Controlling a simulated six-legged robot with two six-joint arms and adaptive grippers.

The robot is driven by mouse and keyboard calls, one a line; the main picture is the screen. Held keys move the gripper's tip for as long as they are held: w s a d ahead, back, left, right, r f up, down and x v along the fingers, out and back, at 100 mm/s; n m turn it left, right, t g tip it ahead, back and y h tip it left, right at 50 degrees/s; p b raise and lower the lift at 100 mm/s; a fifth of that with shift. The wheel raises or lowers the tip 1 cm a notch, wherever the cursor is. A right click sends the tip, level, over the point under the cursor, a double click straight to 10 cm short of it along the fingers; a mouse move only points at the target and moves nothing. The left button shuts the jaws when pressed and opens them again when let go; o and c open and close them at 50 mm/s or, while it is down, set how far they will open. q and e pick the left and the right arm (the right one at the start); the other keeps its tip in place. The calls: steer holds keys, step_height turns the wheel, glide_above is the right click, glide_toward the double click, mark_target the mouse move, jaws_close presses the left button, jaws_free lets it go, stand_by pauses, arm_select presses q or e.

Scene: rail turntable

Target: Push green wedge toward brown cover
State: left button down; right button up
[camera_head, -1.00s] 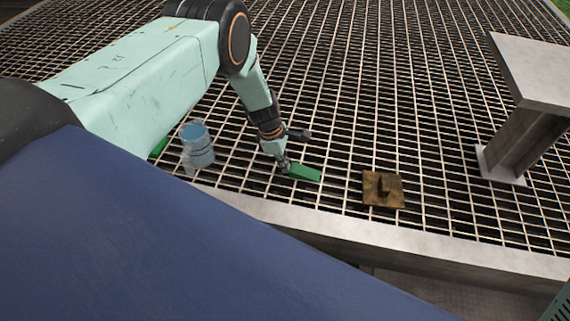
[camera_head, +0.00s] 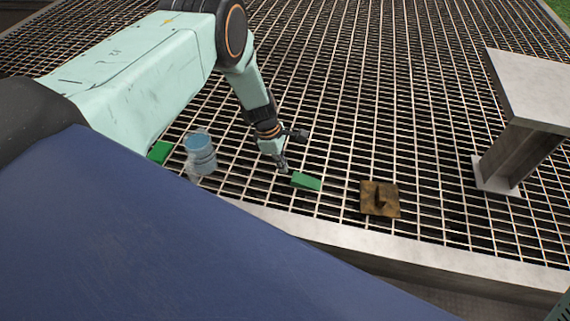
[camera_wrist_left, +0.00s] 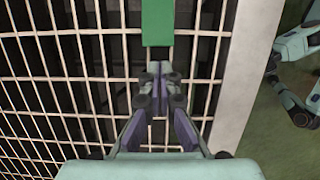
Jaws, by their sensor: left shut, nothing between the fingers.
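The green wedge (camera_head: 306,181) lies on the metal grating, left of the brown cover (camera_head: 380,198). The brown cover is a flat square plate with a raised piece in its middle, and a stretch of bare grating separates the two. My left gripper (camera_head: 284,169) is shut and empty, just left of the wedge. In the left wrist view, the closed fingertips (camera_wrist_left: 160,68) point at the near end of the wedge (camera_wrist_left: 158,22), with a small gap between. The cover is not in the wrist view. My right gripper is not seen.
A translucent blue container (camera_head: 201,155) and a second green block (camera_head: 159,152) are left of the gripper. A grey stand (camera_head: 520,125) rises at the right. A pale metal rim (camera_head: 440,258) edges the grating in front. The grating behind is clear.

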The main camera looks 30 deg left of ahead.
arm_select(q)
steer(key=p+v, duration=0.4)
steer(key=v, duration=0.1)
steer(key=shift+a+r, duration=0.1)
steer(key=shift+r, duration=0.15)
steer(key=s+f+m+y, duration=0.3)
steer(key=s+m, duration=0.8)
steer(key=s, duration=0.1)
steer(key=s+d+r+m+p, duration=0.1)
steer(key=s+d+r+m, duration=0.1)
steer(key=s, duration=0.5)
steer(key=s+d+r+m+p, duration=0.1)
steer(key=s+d+r+m, duration=0.1)
steer(key=s+r+m, duration=0.2)
steer(key=s+d+r+m+p, duration=0.1)
steer(key=s+d+r+m, duration=0.2)
steer(key=s, duration=0.7)
steer(key=shift+s+r+m+g, duration=0.3)
steer(key=shift+r+m+g, duration=0.15)
steer(key=shift+r, duration=0.45)
